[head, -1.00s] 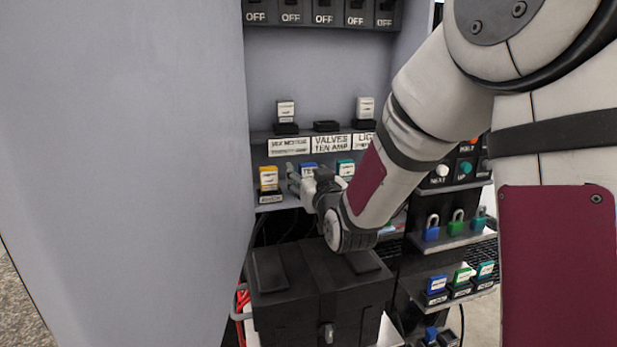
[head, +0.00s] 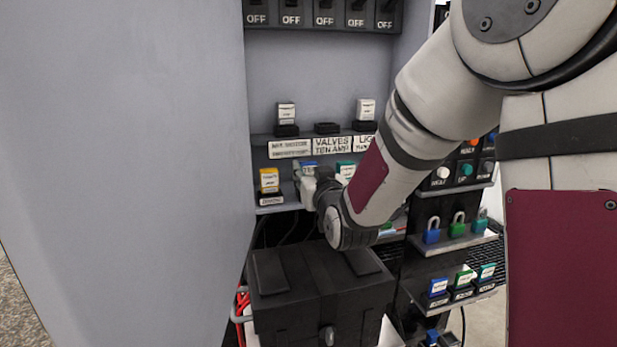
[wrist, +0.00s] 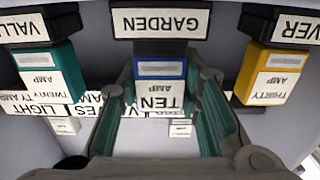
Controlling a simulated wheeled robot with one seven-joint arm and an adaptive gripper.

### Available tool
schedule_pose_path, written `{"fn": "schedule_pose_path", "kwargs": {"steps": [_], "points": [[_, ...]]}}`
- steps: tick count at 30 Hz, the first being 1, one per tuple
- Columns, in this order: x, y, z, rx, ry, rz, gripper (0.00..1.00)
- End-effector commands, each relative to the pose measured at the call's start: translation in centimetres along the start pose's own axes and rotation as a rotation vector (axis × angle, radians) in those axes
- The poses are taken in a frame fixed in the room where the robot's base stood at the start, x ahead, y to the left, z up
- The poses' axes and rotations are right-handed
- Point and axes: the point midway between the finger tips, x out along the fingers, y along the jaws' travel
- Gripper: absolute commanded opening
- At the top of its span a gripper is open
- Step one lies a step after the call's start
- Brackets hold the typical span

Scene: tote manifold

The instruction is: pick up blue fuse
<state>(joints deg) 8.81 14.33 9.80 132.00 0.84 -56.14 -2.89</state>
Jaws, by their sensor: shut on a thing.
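The blue fuse (wrist: 160,69), with a white label reading TEN AMP, sits in the black holder marked GARDEN in the upside-down wrist view. Its blue top also shows in the head view (head: 310,165), with the rest hidden behind my gripper. My gripper (wrist: 160,110) has one finger on each side of the blue fuse and is shut on it. A yellow fuse (wrist: 270,75) stands to its right and a teal fuse (wrist: 50,72) to its left in the wrist view, both clear of the fingers.
White fuses (head: 286,112) stand on the shelf above, with an empty black holder (head: 326,128) between them. A black box (head: 320,295) sits below my arm. A large grey panel (head: 120,160) fills the left side.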

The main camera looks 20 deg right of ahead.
Motion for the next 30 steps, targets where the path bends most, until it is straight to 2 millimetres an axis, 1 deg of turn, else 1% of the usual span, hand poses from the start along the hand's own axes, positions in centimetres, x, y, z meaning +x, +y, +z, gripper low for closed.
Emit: {"fn": "schedule_pose_path", "kwargs": {"steps": [7,9,12,24,27,30], "points": [[-0.1,0.0,-3.2,-0.001,0.007,0.0,0.04],[-1.8,0.1,-3.0,-0.001,0.002,0.0,0.04],[-3.8,0.3,-3.2,-0.002,0.003,0.0,0.04],[-9.8,0.8,-3.8,0.001,-0.002,0.001,0.04],[-11.2,0.9,-4.0,0.001,-0.001,0.0,0.04],[-11.2,0.9,-4.1,0.001,-0.002,-0.001,0.04]]}}
